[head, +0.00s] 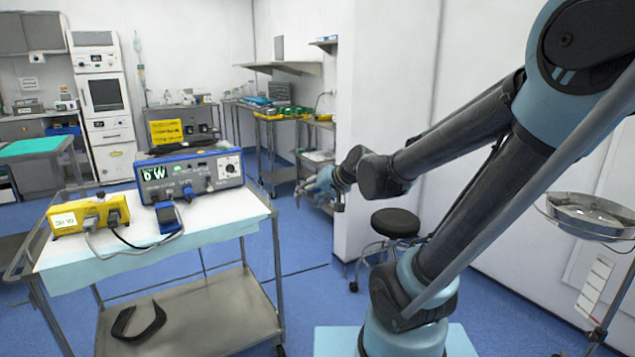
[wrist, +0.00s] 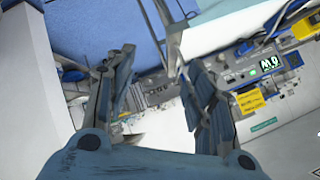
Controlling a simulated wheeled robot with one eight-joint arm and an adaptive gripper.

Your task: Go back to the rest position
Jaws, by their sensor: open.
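My gripper (head: 325,193) is at the end of my raised arm, near the middle of the head view, in front of the white wall corner. In the wrist view my gripper (wrist: 155,78) has its two fingers apart with nothing held between them. It appears clear of the cart and the stool. The wrist view is tilted, with a blue device (wrist: 252,72) and a yellow device (wrist: 306,26) on the right.
A cart (head: 215,235) at left carries a blue device (head: 188,175), a yellow device (head: 88,213) and cables; a black curved item (head: 138,322) lies on its lower shelf. A stool (head: 395,222) stands below my arm. A metal basin (head: 588,217) is at right. Blue floor (head: 310,270) is open between.

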